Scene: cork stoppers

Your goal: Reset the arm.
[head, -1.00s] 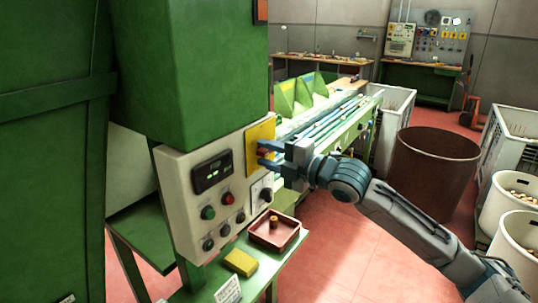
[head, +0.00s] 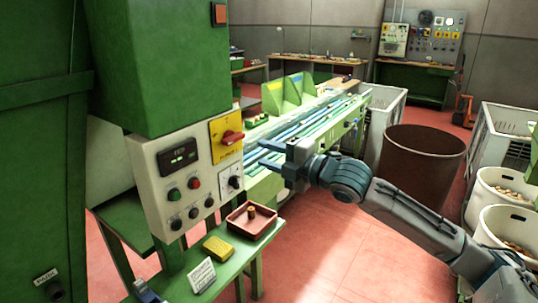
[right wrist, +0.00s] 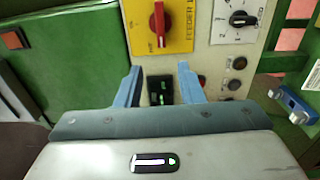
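My right gripper (head: 265,154) is open and empty in the head view, to the right of the control box and in front of the conveyor. Its two blue fingers also show apart in the right wrist view (right wrist: 160,80), with nothing between them. The yellow plate (head: 220,148) with a red rotary handle (head: 232,137) is left of the gripper in the head view, apart from it. In the right wrist view the red handle (right wrist: 158,24) lies beyond the fingertips.
The control box (head: 150,200) carries buttons and a dial (head: 231,182). Below it, a green shelf holds a red tray (head: 236,232) with a cork, a yellow block (head: 218,247) and a small sign (head: 202,275). A brown bin (head: 420,165) stands right; red floor is open in front.

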